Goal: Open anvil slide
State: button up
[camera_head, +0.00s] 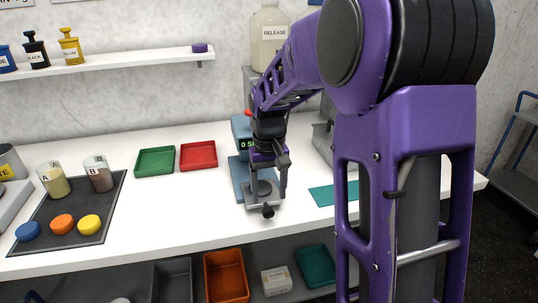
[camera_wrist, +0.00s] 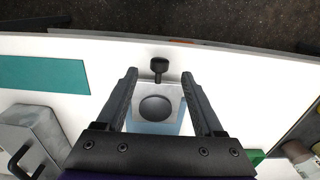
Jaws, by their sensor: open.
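The blue bench device (camera_head: 239,175) stands on the white bench with a green-lit display. Its anvil slide is a light grey plate (camera_head: 250,202) with a dark round pad and a black knob (camera_head: 268,211) at the front edge. In the wrist view the slide plate (camera_wrist: 172,92) lies between my fingers, with the knob (camera_wrist: 159,66) just beyond the fingertips. My gripper (camera_head: 267,190) points down over the slide; in the wrist view it (camera_wrist: 159,75) is open, one finger on each side of the knob's line, holding nothing. My gripper hides part of the device.
Green (camera_head: 155,161) and red (camera_head: 198,155) trays lie left of the device. A teal mat (camera_head: 322,196) lies to the right, with a grey machine (camera_head: 323,142) behind. A dark mat (camera_head: 88,238) with cups and coloured lids is at far left. The bench's front edge is close.

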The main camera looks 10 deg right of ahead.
notch_tip(320, 180, up, 11)
jog(key=p, duration=0.1)
jog(key=shift+r, duration=0.2)
